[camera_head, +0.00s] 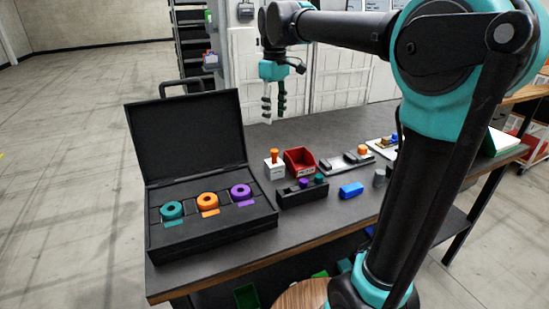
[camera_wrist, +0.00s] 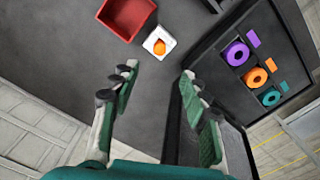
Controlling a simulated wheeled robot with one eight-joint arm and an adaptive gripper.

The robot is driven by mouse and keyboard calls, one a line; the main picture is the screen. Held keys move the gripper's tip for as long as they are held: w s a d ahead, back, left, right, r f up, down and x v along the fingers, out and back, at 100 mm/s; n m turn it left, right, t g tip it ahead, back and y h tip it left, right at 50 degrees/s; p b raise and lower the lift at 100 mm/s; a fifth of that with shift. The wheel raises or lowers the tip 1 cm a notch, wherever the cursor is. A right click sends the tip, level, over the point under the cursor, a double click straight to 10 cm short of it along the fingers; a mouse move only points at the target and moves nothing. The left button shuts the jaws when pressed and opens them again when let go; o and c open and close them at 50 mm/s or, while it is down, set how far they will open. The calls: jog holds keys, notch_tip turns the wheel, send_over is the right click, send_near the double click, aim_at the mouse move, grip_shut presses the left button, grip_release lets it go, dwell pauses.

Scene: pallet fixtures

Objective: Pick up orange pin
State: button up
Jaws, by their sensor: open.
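An orange pin (camera_head: 274,155) stands upright in a small white block (camera_head: 274,170) on the dark table. In the wrist view the orange pin (camera_wrist: 159,47) shows from above, with the white block (camera_wrist: 166,35) around it. My gripper (camera_head: 273,108) hangs above the table, behind and higher than the pin. It is open and empty. In the wrist view my gripper (camera_wrist: 160,78) has its fingers spread, and the pin lies beyond the gap between the fingertips. A second orange piece (camera_head: 362,149) sits on a fixture farther right; I cannot tell if it is a pin.
A red bin (camera_head: 300,161) stands just right of the white block. An open black case (camera_head: 212,236) with teal, orange and purple rings lies at the left. A dark holder (camera_head: 302,194) with purple and teal pieces and a blue block (camera_head: 351,190) are in front.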

notch_tip(320, 180, up, 2)
jog(key=m, duration=0.5)
send_near(274, 150)
jog(key=shift+m, duration=0.3)
notch_tip(274, 150, down, 6)
jog(key=shift+s+d, duration=0.15)
jog(key=shift+w+f, duration=0.2)
jog(key=shift+f, duration=2.5)
grip_shut()
